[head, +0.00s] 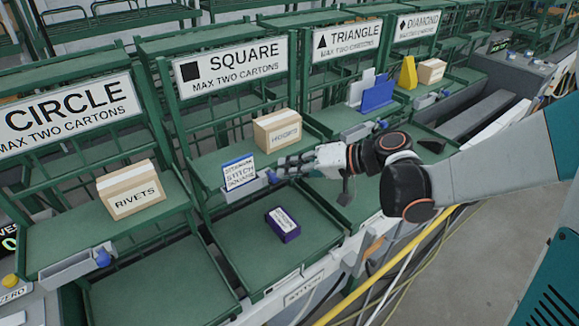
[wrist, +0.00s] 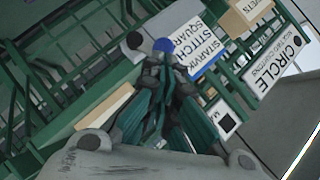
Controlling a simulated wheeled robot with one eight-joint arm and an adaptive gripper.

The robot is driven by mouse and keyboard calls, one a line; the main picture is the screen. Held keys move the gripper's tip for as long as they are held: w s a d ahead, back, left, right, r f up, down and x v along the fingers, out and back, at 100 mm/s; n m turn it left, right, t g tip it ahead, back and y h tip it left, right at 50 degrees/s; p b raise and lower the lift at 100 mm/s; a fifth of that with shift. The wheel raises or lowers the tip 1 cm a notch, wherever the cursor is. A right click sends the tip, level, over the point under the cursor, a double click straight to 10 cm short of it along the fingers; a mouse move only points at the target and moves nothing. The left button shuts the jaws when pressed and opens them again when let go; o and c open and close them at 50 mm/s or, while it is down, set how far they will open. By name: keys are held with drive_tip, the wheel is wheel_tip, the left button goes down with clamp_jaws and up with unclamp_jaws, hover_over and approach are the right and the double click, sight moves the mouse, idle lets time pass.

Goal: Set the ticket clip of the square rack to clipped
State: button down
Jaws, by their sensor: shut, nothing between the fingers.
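The square rack (head: 182,125) is green, with a sign reading SQUARE (head: 232,62). On its shelf front stands a white ticket (head: 239,175) with a blue edge in the grey ticket clip (head: 248,188). The clip's blue knob (head: 271,177) is at its right end. My gripper (head: 279,168) comes from the right, fingers shut and empty, with its tips at or very close to the knob; contact cannot be told. In the wrist view the knob (wrist: 163,45) shows just beyond my gripper (wrist: 162,68), with the ticket (wrist: 186,45) beside it. The clip's state is unclear.
A carton (head: 277,132) sits on the square shelf behind my gripper. A dark purple box (head: 283,224) lies on the lower tray. The circle rack with a RIVETS carton (head: 131,189) is left; the triangle rack with a blue holder (head: 377,96) is right.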

drive_tip(key=shift+s+a+r+n+h+p, duration=0.15)
drive_tip(key=shift+s+a+n+h+p, duration=0.25)
drive_tip(key=shift+a+n+h+p, duration=0.3)
idle(2.2)
drive_tip(key=shift+s+a+n+t+h+p, duration=0.35)
drive_tip(key=shift+a+n+t+h+p, duration=0.2)
drive_tip(key=shift+h, duration=0.25)
idle(1.7)
drive_tip(key=shift+s+a, duration=0.25)
idle(2.2)
